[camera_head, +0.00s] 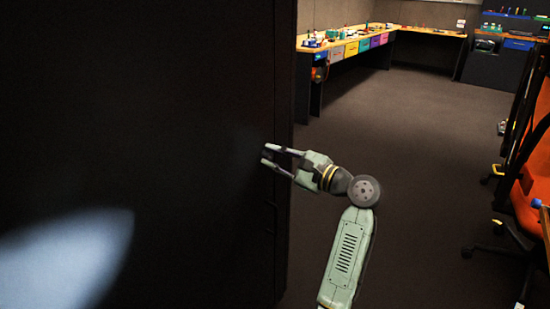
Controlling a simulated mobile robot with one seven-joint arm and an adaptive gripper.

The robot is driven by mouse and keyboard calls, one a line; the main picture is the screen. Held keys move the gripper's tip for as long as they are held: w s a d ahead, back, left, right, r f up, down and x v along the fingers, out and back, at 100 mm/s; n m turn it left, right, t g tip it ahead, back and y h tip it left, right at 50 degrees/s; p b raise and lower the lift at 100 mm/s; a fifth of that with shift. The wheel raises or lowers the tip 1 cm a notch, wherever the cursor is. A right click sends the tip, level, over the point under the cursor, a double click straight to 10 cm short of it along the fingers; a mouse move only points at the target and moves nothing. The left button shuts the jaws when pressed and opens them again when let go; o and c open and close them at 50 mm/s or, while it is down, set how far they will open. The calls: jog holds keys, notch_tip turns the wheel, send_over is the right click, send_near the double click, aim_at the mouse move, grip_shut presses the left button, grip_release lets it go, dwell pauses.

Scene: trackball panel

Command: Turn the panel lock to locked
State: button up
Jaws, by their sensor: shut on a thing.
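A tall dark panel (180,130) fills the left of the head view. My gripper (266,154) reaches in from the right near the panel's right edge. Its two fingertips stand on either side of a small dark part, the panel lock (267,155), and are shut on it. The lock is mostly hidden by the fingers and is very dark, so its turn position cannot be told.
A workbench (345,40) with coloured drawers and small items stands at the back. An orange chair (530,190) is at the right edge. The carpeted floor (420,140) between them is clear. A bright light patch lies on the panel's lower left.

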jog(key=shift+n, duration=0.4)
grip_shut()
jog(key=n+b, duration=0.1)
jog(key=n, duration=0.2)
jog(key=shift+f+n, duration=0.1)
jog(key=shift+n, duration=0.2)
jog(key=n+b, duration=0.2)
jog(key=n, duration=0.2)
jog(key=shift+f+n, duration=0.1)
jog(key=shift+n, duration=0.2)
jog(key=n+b, duration=0.3)
jog(key=n, duration=0.2)
jog(key=shift+b, duration=0.3)
jog(key=shift+n+b, duration=1.15)
jog(key=shift+n, duration=0.85)
jog(key=o, duration=0.9)
grip_release()
jog(key=shift+o, duration=0.2)
